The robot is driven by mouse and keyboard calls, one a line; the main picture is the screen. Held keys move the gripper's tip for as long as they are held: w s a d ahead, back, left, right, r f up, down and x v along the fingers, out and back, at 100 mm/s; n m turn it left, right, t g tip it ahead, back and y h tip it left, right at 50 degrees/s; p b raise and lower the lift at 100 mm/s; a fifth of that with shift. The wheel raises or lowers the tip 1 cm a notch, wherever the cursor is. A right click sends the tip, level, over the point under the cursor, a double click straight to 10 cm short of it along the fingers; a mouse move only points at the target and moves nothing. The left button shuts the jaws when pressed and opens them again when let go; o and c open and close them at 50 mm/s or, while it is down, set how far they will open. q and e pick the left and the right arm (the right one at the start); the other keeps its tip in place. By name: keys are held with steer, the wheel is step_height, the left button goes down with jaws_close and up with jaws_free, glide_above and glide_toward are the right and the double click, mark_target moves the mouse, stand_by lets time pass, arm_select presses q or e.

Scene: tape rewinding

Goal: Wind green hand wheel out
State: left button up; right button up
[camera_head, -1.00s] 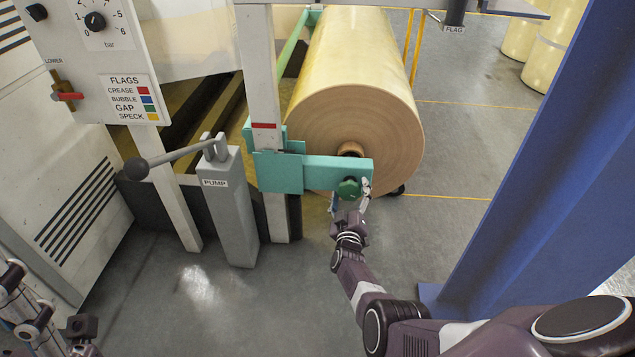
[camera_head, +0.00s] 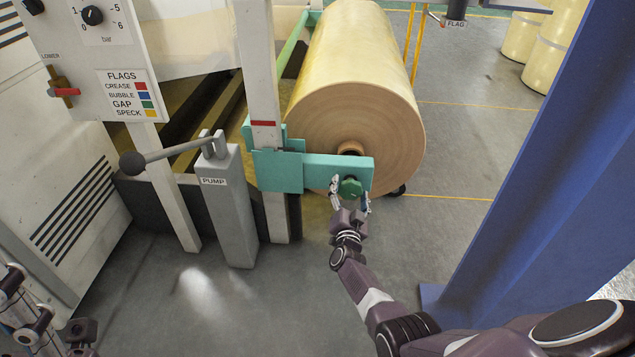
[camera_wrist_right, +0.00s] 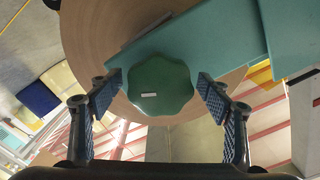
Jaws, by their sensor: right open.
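The green hand wheel (camera_head: 350,187) sits on the front of the teal bracket (camera_head: 330,168), below the core of the large roll (camera_head: 375,128). In the right wrist view the green hand wheel (camera_wrist_right: 160,84) is lobed, with a small pale mark on its face. My right gripper (camera_head: 350,195) is open, one finger on each side of the wheel. In the wrist view its fingers (camera_wrist_right: 156,98) stand apart from the wheel, with gaps on both sides. My left arm shows only in part at the lower left edge; I cannot make out its fingertips.
A grey pump post (camera_head: 228,205) with a ball-ended lever (camera_head: 165,157) stands left of the bracket. A control panel (camera_head: 85,60) is at the upper left. A blue column (camera_head: 540,170) rises on the right. The floor in front is clear.

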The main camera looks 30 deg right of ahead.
steer(key=m+b, duration=0.2)
steer(key=m, duration=0.4)
steer(key=shift+f+b, duration=0.2)
steer(key=shift+b, duration=0.1)
steer(key=m+b, duration=0.3)
steer(key=m, duration=0.2)
steer(key=m+b, duration=1)
steer(key=m, duration=0.1)
steer(key=p+v, duration=0.4)
steer(key=v, duration=0.4)
steer(key=s+a+r+n+t+y+p, duration=0.2)
steer(key=a+r+n+p, duration=0.4)
steer(key=r+n, duration=0.3)
steer(key=s+a+r+n+t+y+p, duration=0.2)
steer(key=s+a+r+n+t+p, duration=0.3)
steer(key=r+n, duration=0.5)
steer(key=shift+a+r+p, duration=0.4)
steer(key=shift+a+r, duration=1)
steer(key=shift+r, duration=0.75)
steer(key=shift+s, duration=0.1)
